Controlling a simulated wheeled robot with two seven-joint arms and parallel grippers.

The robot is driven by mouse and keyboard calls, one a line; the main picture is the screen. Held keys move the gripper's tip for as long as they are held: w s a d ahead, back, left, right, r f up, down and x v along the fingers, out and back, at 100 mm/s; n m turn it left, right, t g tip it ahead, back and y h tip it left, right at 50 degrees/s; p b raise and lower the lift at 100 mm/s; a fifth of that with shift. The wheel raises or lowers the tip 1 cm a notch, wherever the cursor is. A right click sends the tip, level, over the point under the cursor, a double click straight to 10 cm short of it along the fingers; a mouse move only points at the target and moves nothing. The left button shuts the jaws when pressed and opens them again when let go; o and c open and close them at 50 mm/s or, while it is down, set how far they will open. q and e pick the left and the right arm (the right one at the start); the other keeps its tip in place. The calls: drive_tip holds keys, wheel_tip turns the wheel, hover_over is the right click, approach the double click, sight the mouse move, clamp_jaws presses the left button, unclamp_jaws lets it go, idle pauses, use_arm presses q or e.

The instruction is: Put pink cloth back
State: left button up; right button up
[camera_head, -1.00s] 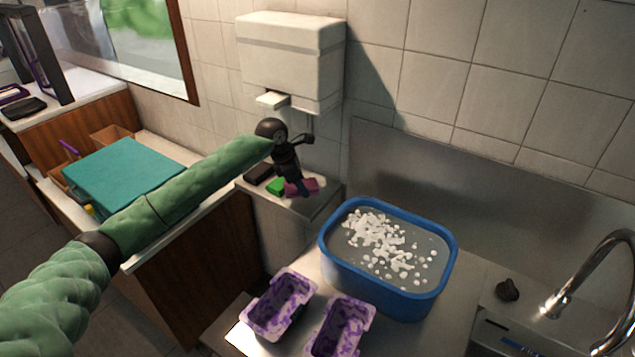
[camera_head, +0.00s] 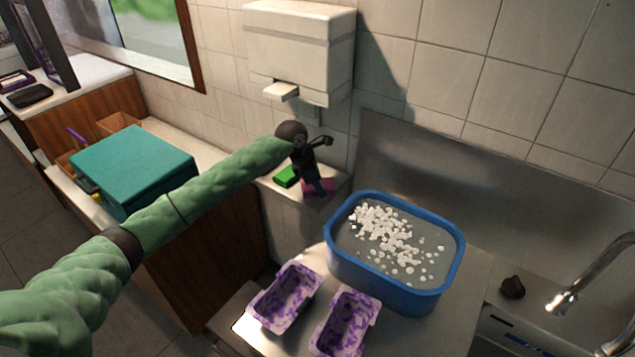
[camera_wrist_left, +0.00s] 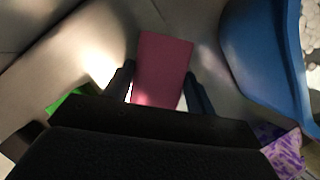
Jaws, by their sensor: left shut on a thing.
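The pink cloth (camera_wrist_left: 163,70) lies between the two fingers of my left gripper (camera_wrist_left: 160,88) in the left wrist view. My left gripper is shut on it. In the head view my left gripper (camera_head: 322,190) points down at the small ledge below the wall dispenser. Only part of the pink cloth (camera_head: 312,187) shows there, behind the fingers. I cannot tell whether the cloth touches the ledge. My right gripper is in neither view.
A green cloth or sponge (camera_head: 286,176) lies on the ledge, left of the gripper. A blue tub (camera_head: 385,282) of water with white foam stands to the right. Two purple-patterned containers (camera_head: 283,297) (camera_head: 345,322) stand in front. A white dispenser (camera_head: 300,45) hangs above.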

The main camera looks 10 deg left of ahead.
use_arm(q)
drive_tip(key=shift+w+a+f, duration=0.1)
drive_tip(key=shift+f, duration=0.05)
drive_tip(key=o, duration=0.8)
drive_tip(key=shift+a, duration=0.1)
drive_tip(key=shift+o, duration=0.9)
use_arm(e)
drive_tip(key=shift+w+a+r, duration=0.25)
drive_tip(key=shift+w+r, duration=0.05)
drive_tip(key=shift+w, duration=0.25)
